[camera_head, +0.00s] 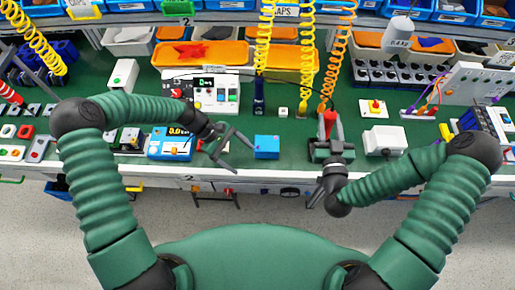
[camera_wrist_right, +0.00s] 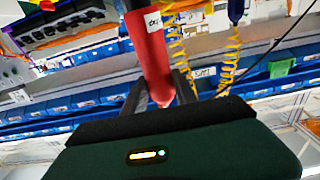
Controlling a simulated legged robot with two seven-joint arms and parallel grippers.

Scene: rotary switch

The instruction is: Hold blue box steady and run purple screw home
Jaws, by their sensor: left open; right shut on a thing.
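The blue box (camera_head: 267,147) sits on the green bench top near its front edge, between my two grippers. My left gripper (camera_head: 241,157) is open and empty just left of the box, its fingers apart and pointing towards it; I see no contact. My right gripper (camera_head: 330,138) is right of the box and shut on a red tool (camera_head: 330,119), which looks like a hanging screwdriver on an orange coiled cord. The red tool also shows between the fingers in the right wrist view (camera_wrist_right: 150,55). I cannot make out the purple screw in either view.
A blue device with a yellow display (camera_head: 170,143) lies left of my left gripper. A white box (camera_head: 384,140) stands right of my right gripper. A control panel (camera_head: 210,92) and yellow coiled cords (camera_head: 307,60) are behind. Green bench around the blue box is clear.

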